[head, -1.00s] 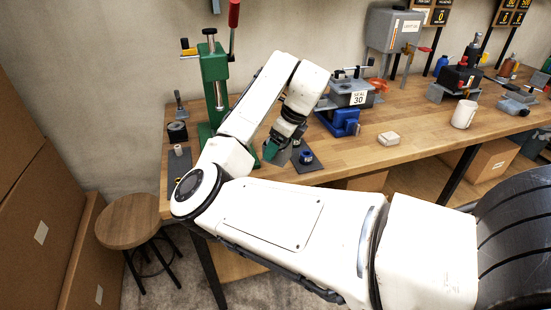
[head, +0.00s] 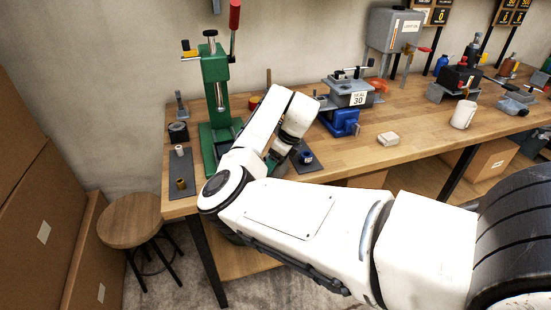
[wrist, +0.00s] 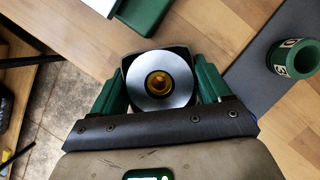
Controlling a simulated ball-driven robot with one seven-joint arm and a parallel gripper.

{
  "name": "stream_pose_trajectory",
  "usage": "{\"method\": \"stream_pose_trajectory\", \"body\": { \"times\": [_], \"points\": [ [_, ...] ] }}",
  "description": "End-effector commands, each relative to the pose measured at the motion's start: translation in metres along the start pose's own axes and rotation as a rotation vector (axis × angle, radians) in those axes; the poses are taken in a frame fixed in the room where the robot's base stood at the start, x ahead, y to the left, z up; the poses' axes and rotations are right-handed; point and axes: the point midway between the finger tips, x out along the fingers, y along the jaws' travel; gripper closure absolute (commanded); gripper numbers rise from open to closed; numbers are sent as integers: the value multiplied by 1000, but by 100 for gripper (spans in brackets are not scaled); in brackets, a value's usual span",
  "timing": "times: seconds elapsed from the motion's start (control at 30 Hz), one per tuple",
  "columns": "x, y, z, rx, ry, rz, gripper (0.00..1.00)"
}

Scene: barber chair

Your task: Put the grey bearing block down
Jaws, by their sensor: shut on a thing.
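The grey bearing block (wrist: 183,92) sits between the green fingers of my gripper (wrist: 160,82) in the wrist view. Its round, bright metal face is toward the camera, with a brass-coloured bushing (wrist: 158,84) in the central hole. My gripper is shut on the block, one finger at each side. Wooden bench top shows around it in the wrist view; I cannot tell whether the block touches the bench. In the head view, my arm hides most of the gripper and the block, near the front bench edge beside the green press.
The green arbor press (head: 216,85) stands left of my wrist; a green base (wrist: 142,14) shows ahead in the wrist view. The left mat (head: 180,170) holds small bushings. A stool (head: 131,220) stands below.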

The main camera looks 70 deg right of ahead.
Motion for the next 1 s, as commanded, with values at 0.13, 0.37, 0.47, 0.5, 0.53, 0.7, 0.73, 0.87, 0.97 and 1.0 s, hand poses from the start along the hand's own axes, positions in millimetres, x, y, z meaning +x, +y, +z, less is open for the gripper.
{"method": "stream_pose_trajectory", "body": {
  "times": [0.13,0.37,0.47,0.5,0.53,0.7,0.73,0.87,0.97,1.0],
  "points": [
    [-2,-1,2,-1,-2,-3,97],
    [2,0,-1,0,0,-1,16],
    [2,0,-1,0,0,-1,7],
    [2,0,-1,0,0,-1,3],
    [2,0,-1,0,0,-1,0],
    [2,0,-1,0,0,-1,0],
    [2,0,-1,0,0,-1,0],
    [-3,0,0,0,-1,-2,0],
    [-15,-1,1,1,-1,-4,0],
    [-22,-1,1,2,-1,-5,0]
  ]
}}
